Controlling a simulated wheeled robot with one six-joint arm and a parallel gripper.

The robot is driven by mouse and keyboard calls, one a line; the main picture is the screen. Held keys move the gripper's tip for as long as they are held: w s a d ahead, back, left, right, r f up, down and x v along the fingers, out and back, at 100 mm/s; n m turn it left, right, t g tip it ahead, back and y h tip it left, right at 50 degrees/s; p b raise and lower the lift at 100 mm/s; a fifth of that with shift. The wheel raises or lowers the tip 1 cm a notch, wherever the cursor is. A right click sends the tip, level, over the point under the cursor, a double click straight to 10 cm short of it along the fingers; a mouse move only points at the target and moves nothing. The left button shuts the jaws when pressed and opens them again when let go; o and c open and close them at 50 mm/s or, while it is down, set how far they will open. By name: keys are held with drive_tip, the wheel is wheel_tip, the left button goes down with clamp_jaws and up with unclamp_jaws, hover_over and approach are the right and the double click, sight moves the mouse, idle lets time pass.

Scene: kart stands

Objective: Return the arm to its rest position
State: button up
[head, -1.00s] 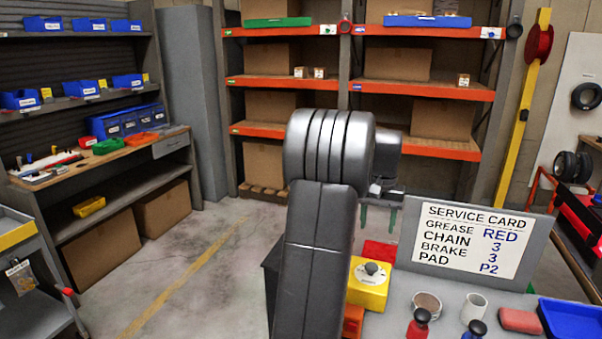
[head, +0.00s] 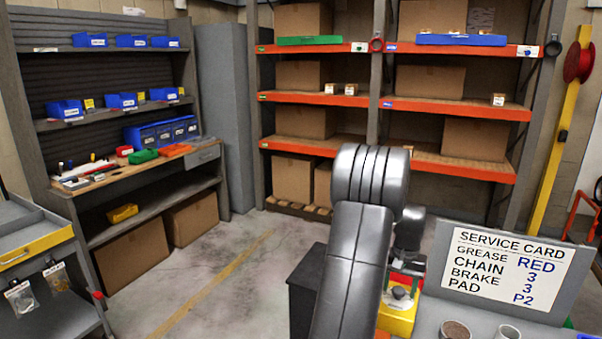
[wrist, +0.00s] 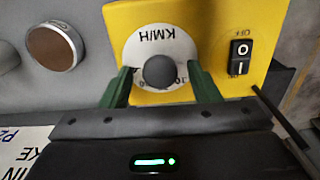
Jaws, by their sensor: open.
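My arm (head: 350,270) rises in the middle of the head view, its grey links bent at a ribbed joint. My gripper (wrist: 159,70) is open in the wrist view, its two green fingers apart with the dark round knob (wrist: 160,71) of a yellow control box (wrist: 225,25) seen between them. I cannot tell whether the fingers touch it. In the head view the yellow box (head: 397,318) is just below the arm's end, partly hidden by my arm. The fingers are not clear there.
A service card (head: 508,268) stands on the grey stand at right, near a round cup (head: 456,331). An orange shelf rack (head: 450,108) with cartons is behind. A workbench (head: 150,180) with blue bins and a grey cart (head: 40,270) are at left. The floor between is clear.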

wheel_tip(320, 180, up, 14)
drive_tip(key=b, duration=0.1)
wheel_tip(320, 180, down, 13)
drive_tip(key=shift+f+p, duration=0.2)
drive_tip(key=shift+p, duration=0.3)
drive_tip(key=shift+f, duration=0.35)
drive_tip(key=m, duration=0.8)
drive_tip(key=shift+r+p, duration=0.1)
drive_tip(key=shift+p, duration=0.3)
drive_tip(key=m, duration=0.4)
drive_tip(key=shift+p, duration=0.3)
drive_tip(key=m, duration=0.3)
drive_tip(key=shift+m+p, duration=0.35)
drive_tip(key=shift+m, duration=0.05)
drive_tip(key=shift+r, duration=0.45)
